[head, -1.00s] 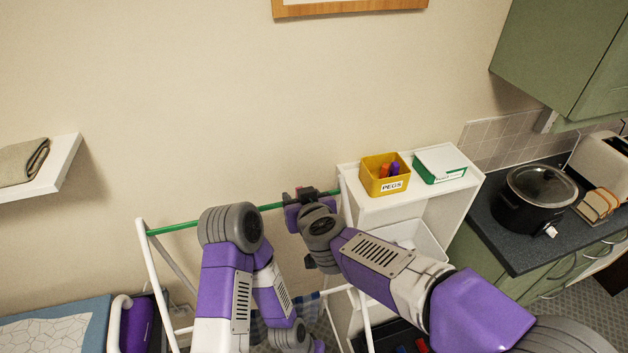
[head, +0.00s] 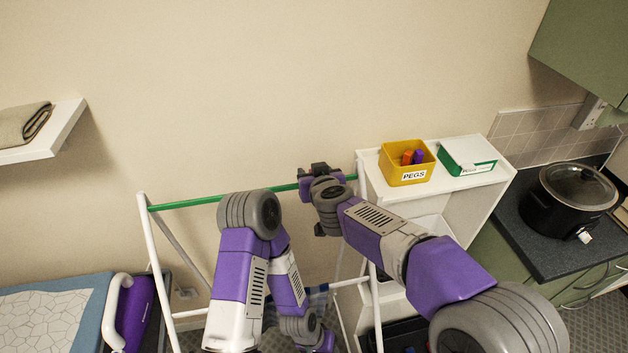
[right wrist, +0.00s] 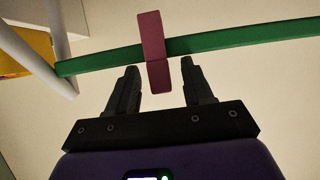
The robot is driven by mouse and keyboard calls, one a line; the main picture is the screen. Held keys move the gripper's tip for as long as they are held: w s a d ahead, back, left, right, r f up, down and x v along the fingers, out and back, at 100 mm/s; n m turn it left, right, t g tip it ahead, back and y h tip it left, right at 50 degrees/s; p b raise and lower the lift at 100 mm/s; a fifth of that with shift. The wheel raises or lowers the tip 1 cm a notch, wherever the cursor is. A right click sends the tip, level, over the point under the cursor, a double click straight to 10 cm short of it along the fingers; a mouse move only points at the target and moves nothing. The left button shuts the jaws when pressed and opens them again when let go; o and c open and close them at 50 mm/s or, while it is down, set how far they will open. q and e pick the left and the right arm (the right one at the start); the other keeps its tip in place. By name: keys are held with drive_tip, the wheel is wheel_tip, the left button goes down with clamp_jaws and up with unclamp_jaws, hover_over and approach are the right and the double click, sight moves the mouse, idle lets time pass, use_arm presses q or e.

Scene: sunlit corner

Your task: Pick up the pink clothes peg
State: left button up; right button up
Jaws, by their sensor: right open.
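The pink clothes peg (right wrist: 152,37) sits on the green rail (right wrist: 233,38) of a white drying rack in the right wrist view. It stands crosswise to the rail, with one end above and one below. My right gripper (right wrist: 160,72) is open, and the peg's lower end reaches between its two fingertips with gaps on both sides. In the head view my right gripper (head: 320,171) is at the right part of the rail (head: 232,196) and hides the peg. My left arm is folded downward; its fingers are not visible.
A yellow box marked PEGS (head: 407,175) and a white and green box (head: 468,155) stand on a white shelf unit (head: 388,205) right of the rack. A slow cooker (head: 568,198) is on the counter. A wall shelf holds folded cloth (head: 24,123) at left.

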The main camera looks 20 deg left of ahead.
drive_tip(key=shift+a, duration=0.1)
clamp_jaws()
drive_tip(key=shift+r, duration=0.15)
